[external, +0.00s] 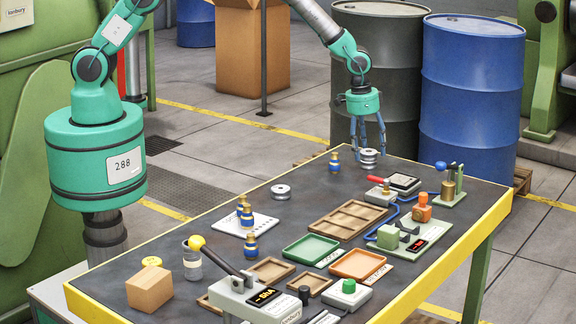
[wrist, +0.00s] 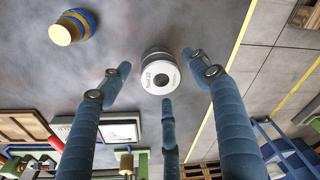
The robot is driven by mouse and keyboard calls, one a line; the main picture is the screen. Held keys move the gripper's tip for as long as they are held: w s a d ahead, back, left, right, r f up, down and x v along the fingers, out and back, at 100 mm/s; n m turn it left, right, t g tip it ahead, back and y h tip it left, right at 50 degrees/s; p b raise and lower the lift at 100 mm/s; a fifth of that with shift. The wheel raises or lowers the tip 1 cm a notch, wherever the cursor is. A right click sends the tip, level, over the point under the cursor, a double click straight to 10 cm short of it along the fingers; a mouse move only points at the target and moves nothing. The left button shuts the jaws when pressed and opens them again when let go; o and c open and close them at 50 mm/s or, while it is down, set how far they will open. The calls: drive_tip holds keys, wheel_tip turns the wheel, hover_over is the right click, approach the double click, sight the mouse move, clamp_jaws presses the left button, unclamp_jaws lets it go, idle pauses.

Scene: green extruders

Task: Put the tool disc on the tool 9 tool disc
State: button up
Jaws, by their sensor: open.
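A grey metal tool disc (external: 369,158) lies near the far edge of the table, with what looks like stacked layers. In the wrist view its pale top (wrist: 160,76) reads "Tool 22", with a dark centre. My gripper (external: 368,147) is above this disc, its blue fingers spread and pointing down. In the wrist view the open fingers (wrist: 160,88) surround the disc's outline without visibly gripping it. A second grey disc (external: 281,191) lies flat on the table farther left; its label is too small to read, and I cannot tell which is tool 9.
A blue and brass piece (external: 335,162) stands close left of the disc, also in the wrist view (wrist: 66,29). A wooden compartment tray (external: 346,219), a red-handled device (external: 381,187) and a green tray (external: 311,249) lie nearer. Dark tabletop is clear around the second disc.

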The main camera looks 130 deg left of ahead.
sight(362, 152)
wheel_tip(362, 152, up, 12)
drive_tip(key=s+d+p, duration=0.1)
idle(0.5)
drive_tip(key=shift+s+d, duration=0.1)
idle(0.4)
idle(0.4)
drive_tip(key=s+d+r+m+t, duration=0.1)
drive_tip(key=s+d+r+m, duration=0.15)
drive_tip(key=d+r, duration=1.2)
drive_tip(key=s+d+r+m+t, duration=0.15)
drive_tip(key=s+d+r, duration=0.25)
drive_tip(key=d+r, duration=1)
drive_tip(key=s+d+r+m, duration=0.1)
drive_tip(key=s+d+r, duration=0.2)
drive_tip(key=s+d, duration=0.45)
drive_tip(key=s+d+r+m, duration=0.25)
drive_tip(key=s+d, duration=0.35)
drive_tip(key=d, duration=0.3)
drive_tip(key=s+d+t, duration=0.1)
drive_tip(key=s+d, duration=0.2)
drive_tip(key=s, duration=0.4)
drive_tip(key=s+d+f+m+t+h, duration=0.1)
drive_tip(key=s+d, duration=0.3)
drive_tip(key=s, duration=0.3)
drive_tip(key=shift+s+d, duration=0.15)
drive_tip(key=shift+d, duration=0.1)
